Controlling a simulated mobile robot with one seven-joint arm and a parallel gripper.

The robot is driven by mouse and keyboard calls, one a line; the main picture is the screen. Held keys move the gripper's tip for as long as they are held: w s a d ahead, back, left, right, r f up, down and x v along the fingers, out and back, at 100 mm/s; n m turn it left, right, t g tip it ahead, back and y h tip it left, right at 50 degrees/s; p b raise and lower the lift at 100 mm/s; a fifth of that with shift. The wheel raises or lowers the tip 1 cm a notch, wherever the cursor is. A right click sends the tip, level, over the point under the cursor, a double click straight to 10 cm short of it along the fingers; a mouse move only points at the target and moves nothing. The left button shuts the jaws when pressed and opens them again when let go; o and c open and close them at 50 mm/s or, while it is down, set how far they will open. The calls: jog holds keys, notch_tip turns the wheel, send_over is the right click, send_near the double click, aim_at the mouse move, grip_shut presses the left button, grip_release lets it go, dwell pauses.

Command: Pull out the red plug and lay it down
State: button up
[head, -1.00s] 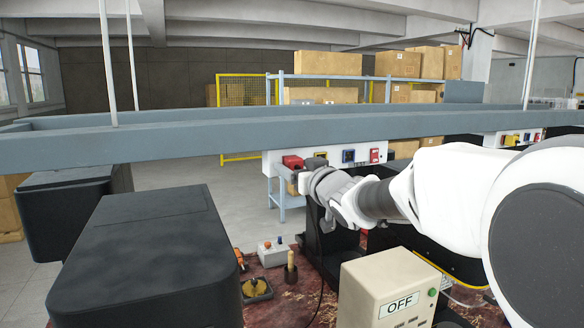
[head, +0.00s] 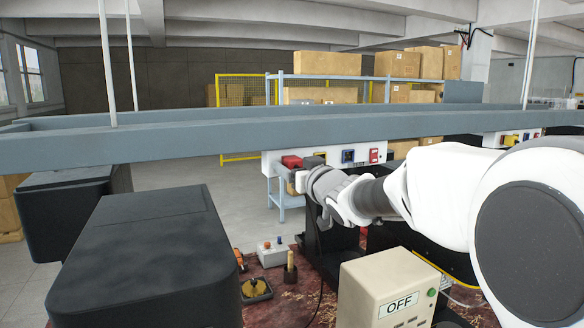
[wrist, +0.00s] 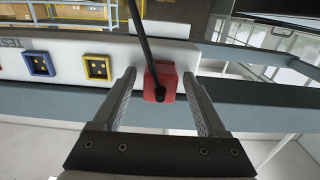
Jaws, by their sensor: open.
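The red plug (wrist: 161,80) sits at the end of the white socket panel (wrist: 103,66) in the wrist view, with a dark cable running from it. My gripper (wrist: 163,82) is open, with one finger on each side of the red plug; I cannot tell whether either finger touches it. In the head view the red plug (head: 291,161) shows at the left end of the panel under the grey beam, and my gripper (head: 301,180) is just right of and below it, partly hiding the panel.
A blue socket (wrist: 39,66) and a yellow socket (wrist: 98,67) are beside the plug. The long grey beam (head: 200,144) runs above the panel. Below are a red-brown worktop (head: 285,290), a small switch box (head: 272,253) and an OFF box (head: 390,285).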

grip_shut()
dwell(0.5)
jog(key=shift+s, duration=0.1)
jog(key=shift+v, duration=2.95)
